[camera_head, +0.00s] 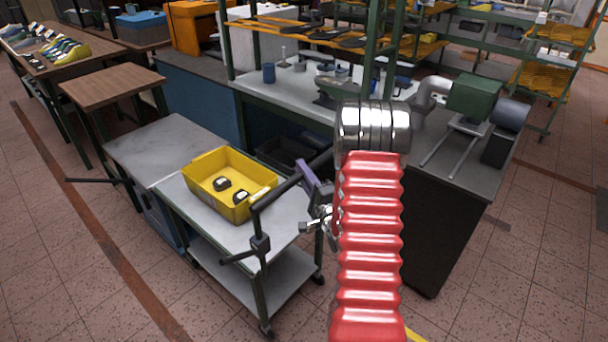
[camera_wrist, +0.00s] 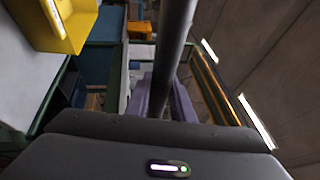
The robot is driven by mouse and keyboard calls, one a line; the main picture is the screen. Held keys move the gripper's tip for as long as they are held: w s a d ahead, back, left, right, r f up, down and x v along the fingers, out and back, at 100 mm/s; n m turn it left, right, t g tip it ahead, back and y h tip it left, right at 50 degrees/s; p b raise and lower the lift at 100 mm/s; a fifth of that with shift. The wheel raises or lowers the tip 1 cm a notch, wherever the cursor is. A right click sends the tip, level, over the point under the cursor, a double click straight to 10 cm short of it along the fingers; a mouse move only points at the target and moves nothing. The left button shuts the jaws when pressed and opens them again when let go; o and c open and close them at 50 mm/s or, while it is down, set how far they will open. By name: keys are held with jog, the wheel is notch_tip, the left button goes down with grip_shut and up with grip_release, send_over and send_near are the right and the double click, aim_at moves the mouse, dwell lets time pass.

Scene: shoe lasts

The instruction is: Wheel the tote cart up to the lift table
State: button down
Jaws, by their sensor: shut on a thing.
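The tote cart (camera_head: 225,262) is a two-shelf trolley with grey tops, a dark green frame and black casters. A yellow tote (camera_head: 215,201) with two dark items in it stands on its top shelf. My gripper (camera_head: 308,181), with purple fingers, is shut on the cart's dark handle bar (camera_head: 277,194). In the wrist view the bar (camera_wrist: 173,55) runs between the purple fingers. The lift table (camera_head: 170,146), grey-topped with a blue body, stands at the cart's far left end. Their tops look very close; I cannot tell whether they touch. My arm hides part of the floor at right.
A brown wooden table (camera_head: 112,83) stands behind the lift table. A workbench (camera_head: 290,88) with tools is behind the cart. A bench with a green machine (camera_head: 473,97) stands at right. Tiled floor (camera_head: 75,285) is free at front left.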

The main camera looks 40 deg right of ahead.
jog(key=shift+w+a+f, duration=0.2)
jog(key=shift+a+f, duration=0.05)
jog(key=shift+a, duration=0.05)
jog(key=c, duration=1.8)
grip_release()
jog(key=shift+w, duration=0.1)
jog(key=shift+o, duration=1.3)
jog(key=shift+d, duration=0.2)
jog(key=v, duration=1.4)
jog(key=shift+d, duration=0.1)
